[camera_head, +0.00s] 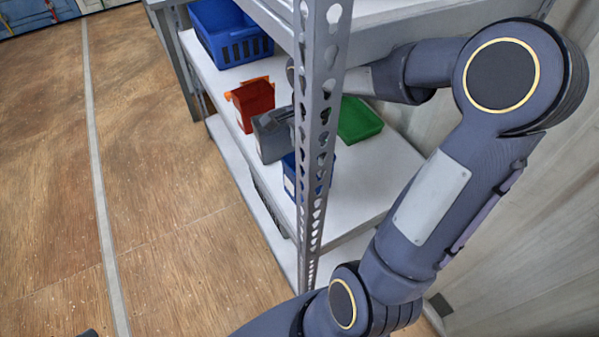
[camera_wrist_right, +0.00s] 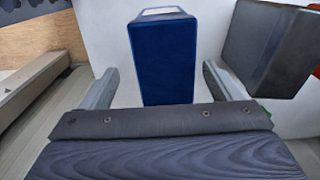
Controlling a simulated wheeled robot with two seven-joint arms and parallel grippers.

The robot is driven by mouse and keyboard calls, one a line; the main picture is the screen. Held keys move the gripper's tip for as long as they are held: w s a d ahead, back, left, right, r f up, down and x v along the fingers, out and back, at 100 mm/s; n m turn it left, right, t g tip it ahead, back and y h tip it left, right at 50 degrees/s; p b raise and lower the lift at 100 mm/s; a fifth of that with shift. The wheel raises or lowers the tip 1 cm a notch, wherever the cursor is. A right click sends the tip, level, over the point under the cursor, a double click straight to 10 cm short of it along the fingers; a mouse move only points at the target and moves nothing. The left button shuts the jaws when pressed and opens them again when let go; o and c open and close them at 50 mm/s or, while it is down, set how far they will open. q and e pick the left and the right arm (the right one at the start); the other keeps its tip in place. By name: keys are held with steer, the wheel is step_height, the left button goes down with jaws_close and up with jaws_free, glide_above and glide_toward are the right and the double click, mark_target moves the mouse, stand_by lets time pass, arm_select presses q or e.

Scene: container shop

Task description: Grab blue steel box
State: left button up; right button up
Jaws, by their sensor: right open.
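The blue steel box (camera_wrist_right: 164,62) stands on the white shelf in the right wrist view, a dark blue block with a pale label on its top end. My right gripper (camera_wrist_right: 158,82) is open, with one finger on each side of the box and gaps to both. In the head view the blue box (camera_head: 289,178) shows only partly behind the perforated shelf post. My right arm reaches into the shelf there, and its gripper is largely hidden by the post. My left gripper is not clearly seen.
A grey canister (camera_head: 271,136) stands close to the blue box; a dark grey block (camera_wrist_right: 268,48) is just right of the right finger. A red box (camera_head: 252,104), green tray (camera_head: 359,120) and blue basket (camera_head: 231,38) share the shelf. The perforated post (camera_head: 317,130) stands in front.

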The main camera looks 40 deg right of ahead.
steer(key=f, duration=0.7)
steer(key=shift+w+d+b, duration=0.2)
steer(key=shift+w+b, duration=0.1)
steer(key=shift+b, duration=0.1)
steer(key=shift+r, duration=0.1)
steer(key=c, duration=1.5)
